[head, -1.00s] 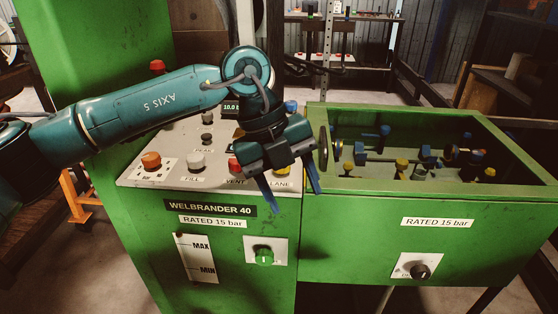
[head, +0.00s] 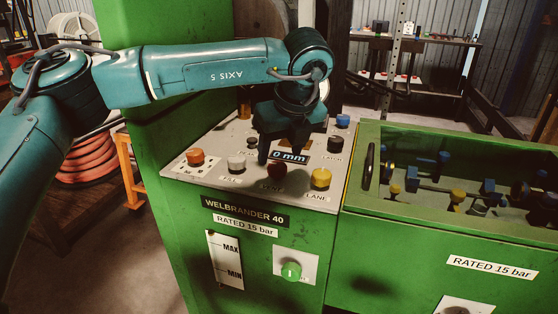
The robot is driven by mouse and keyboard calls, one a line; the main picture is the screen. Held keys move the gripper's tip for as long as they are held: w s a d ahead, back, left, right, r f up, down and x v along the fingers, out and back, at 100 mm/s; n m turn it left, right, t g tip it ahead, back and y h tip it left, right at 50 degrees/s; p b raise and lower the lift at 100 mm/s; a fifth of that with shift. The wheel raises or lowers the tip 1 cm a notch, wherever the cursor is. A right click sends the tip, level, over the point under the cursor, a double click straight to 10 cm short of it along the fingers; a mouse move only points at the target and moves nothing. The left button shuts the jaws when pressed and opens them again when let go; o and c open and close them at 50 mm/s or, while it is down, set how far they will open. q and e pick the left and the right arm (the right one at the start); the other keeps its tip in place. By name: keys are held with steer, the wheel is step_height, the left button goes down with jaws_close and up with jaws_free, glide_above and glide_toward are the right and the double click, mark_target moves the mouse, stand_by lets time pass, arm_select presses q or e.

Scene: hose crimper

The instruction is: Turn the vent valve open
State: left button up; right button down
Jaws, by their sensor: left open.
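The green machine (head: 175,200) has a sloped grey control panel (head: 222,188) on top. A green round knob (head: 291,270) sits on a white plate on its front; the plate's lettering is too small or hidden to read. A dark red button (head: 277,170) is on the panel, in the spot labelled VENT a second ago. My right gripper is not in view.
The panel also carries an orange button (head: 195,157), a white button (head: 236,163), a yellow button (head: 321,178) and a blue one (head: 343,121). A green trough (head: 450,215) with fittings stands at the right. The space before the machine's front is clear.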

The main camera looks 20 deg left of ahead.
mark_target(277, 165)
arm_select(q)
steer(key=shift+x, duration=2)
steer(key=shift+c, duration=0.5)
steer(key=c, duration=0.9)
